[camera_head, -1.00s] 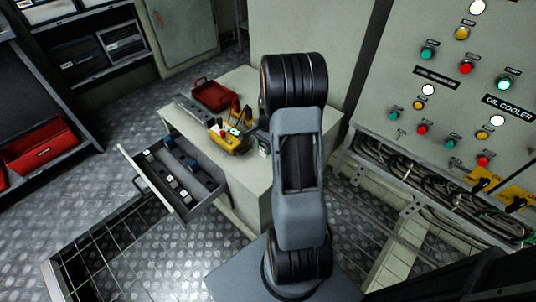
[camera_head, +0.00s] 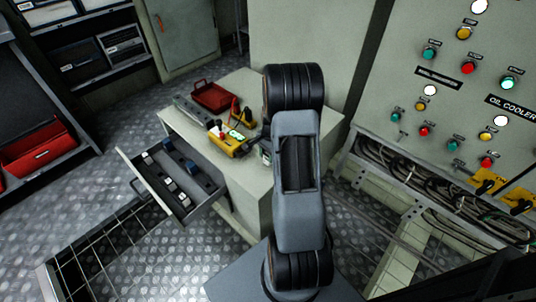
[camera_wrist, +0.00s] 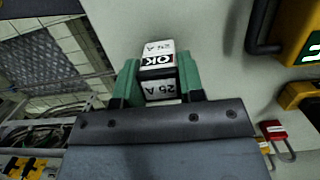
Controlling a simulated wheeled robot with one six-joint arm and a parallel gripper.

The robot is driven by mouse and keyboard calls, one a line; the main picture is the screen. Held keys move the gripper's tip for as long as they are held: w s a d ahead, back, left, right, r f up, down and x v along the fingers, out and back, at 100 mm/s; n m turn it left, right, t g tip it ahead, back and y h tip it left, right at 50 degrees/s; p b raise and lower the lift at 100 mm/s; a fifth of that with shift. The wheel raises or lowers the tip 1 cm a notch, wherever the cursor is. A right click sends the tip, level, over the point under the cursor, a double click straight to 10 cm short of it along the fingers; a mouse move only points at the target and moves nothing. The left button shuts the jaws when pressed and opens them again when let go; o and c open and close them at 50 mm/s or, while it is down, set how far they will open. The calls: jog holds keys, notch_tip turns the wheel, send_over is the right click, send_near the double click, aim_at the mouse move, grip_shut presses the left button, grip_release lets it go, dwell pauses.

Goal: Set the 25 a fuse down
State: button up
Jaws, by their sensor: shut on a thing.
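The 25 A fuse (camera_wrist: 160,88) is a white block with "25 A" print and a black and white "OK" mark, seen in the wrist view. My gripper (camera_wrist: 158,82) has its two green fingers shut on its sides. Behind the fuse is the pale cabinet top (camera_wrist: 215,60). I cannot tell whether the fuse touches that surface. In the head view my arm hides most of the gripper and the fuse.
On the cabinet (camera_head: 242,180) stand a yellow tester (camera_head: 228,150) and a red toolbox (camera_head: 213,97). The open drawer (camera_head: 205,205) below holds several small blocks. A red padlock (camera_wrist: 275,130) shows in the wrist view. A panel with buttons stands at right.

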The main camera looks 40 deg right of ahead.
jog(key=o, duration=0.9)
jog(key=shift+o, duration=0.2)
notch_tip(320, 180, up, 12)
jog(key=d+p, duration=0.2)
jog(key=p, duration=0.2)
jog(key=s+a+r+n+t+h, duration=0.1)
jog(key=s+a+r+n, duration=0.1)
jog(key=a+r+n, duration=0.4)
jog(key=s+a+r+n+h, duration=0.1)
jog(key=s+a+r+n, duration=0.15)
jog(key=a, duration=0.55)
jog(key=s+a+r+n+t, duration=0.2)
jog(key=s+a+n, duration=0.5)
jog(key=a, duration=0.1)
jog(key=shift+s+a+r, duration=0.2)
jog(key=shift+s+r, duration=0.1)
jog(key=shift+r, duration=0.1)
jog(key=shift+n, duration=0.25)
